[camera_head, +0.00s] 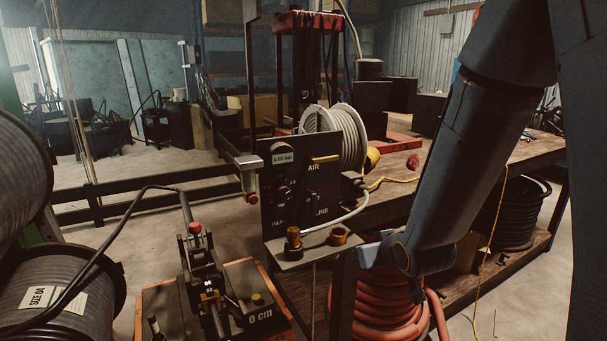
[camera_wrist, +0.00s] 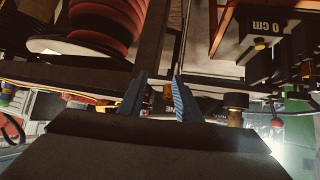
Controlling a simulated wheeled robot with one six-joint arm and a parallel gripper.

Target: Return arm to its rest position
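My arm (camera_head: 468,140) comes down from the upper right in the head view, in front of the wooden bench. My gripper (camera_head: 368,254) is at its lower end, just right of the small metal shelf (camera_head: 312,251) below the air panel. In the wrist view the two blue fingers of my gripper (camera_wrist: 159,84) stand apart with a gap between them. A brass fitting (camera_wrist: 167,91) shows through the gap and seems to lie beyond the fingers. I see nothing held.
The air panel (camera_head: 300,185) reads 0.00 bar. Two brass fittings (camera_head: 293,240) stand on its shelf. The crimper (camera_head: 205,275) with a "0 cm" box is lower left of the panel. An orange hose coil (camera_head: 385,315) lies below my gripper. Hose reels (camera_head: 60,290) stand at left.

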